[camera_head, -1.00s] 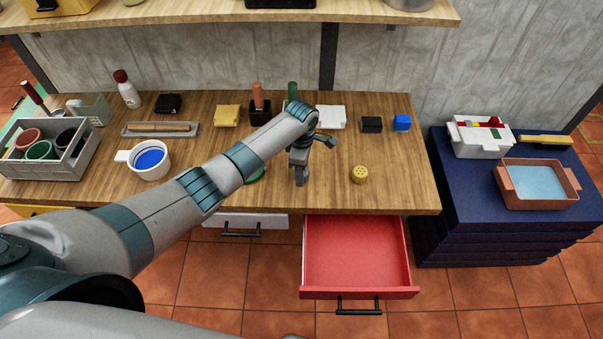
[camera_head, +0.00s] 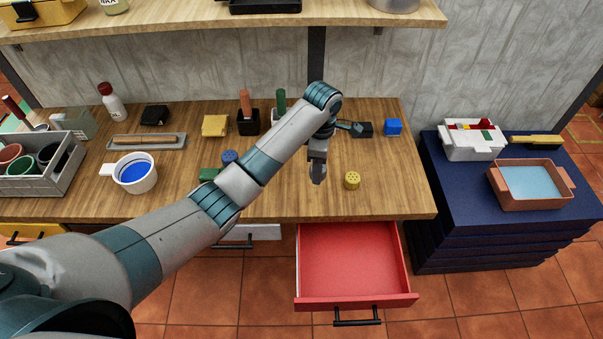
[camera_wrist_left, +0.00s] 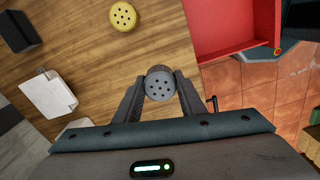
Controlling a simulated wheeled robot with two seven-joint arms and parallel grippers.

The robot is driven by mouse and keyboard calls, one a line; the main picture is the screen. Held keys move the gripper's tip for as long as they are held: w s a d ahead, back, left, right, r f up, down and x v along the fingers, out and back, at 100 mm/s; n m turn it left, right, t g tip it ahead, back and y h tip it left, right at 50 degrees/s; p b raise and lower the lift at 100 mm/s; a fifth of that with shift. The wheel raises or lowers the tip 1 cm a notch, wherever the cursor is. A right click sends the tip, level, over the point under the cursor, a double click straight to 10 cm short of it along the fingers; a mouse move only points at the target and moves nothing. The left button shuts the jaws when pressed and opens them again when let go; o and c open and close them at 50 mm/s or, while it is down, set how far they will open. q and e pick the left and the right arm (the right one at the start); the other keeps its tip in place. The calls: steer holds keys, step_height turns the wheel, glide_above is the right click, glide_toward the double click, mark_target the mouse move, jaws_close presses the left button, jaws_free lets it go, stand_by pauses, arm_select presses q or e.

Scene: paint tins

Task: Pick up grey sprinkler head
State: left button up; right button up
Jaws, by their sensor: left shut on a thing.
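The grey sprinkler head (camera_wrist_left: 160,84) is a small round piece with a ring of dark holes, seen in the left wrist view between my left fingertips. My left gripper (camera_wrist_left: 160,92) is shut on it, a finger on each side. In the head view my left gripper (camera_head: 317,178) points down over the front part of the wooden worktop, left of a yellow sprinkler head (camera_head: 352,180). The grey head is hard to make out there. The yellow one also shows in the left wrist view (camera_wrist_left: 123,16). My right gripper is not in view.
A red drawer (camera_head: 352,262) stands open below the worktop's front edge. A blue sprinkler head (camera_head: 229,157) and a green piece (camera_head: 208,174) lie behind my arm. A white mug (camera_head: 134,173) stands left.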

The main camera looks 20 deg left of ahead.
arm_select(q)
steer(key=d+r, duration=0.1)
steer(key=d, duration=0.1)
steer(key=d+r, duration=0.1)
steer(key=shift+s+d+r+b, duration=0.15)
steer(key=shift+d+r+b, duration=0.05)
steer(key=shift+d+b, duration=0.2)
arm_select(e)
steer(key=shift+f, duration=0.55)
arm_select(q)
steer(key=shift+f, duration=0.1)
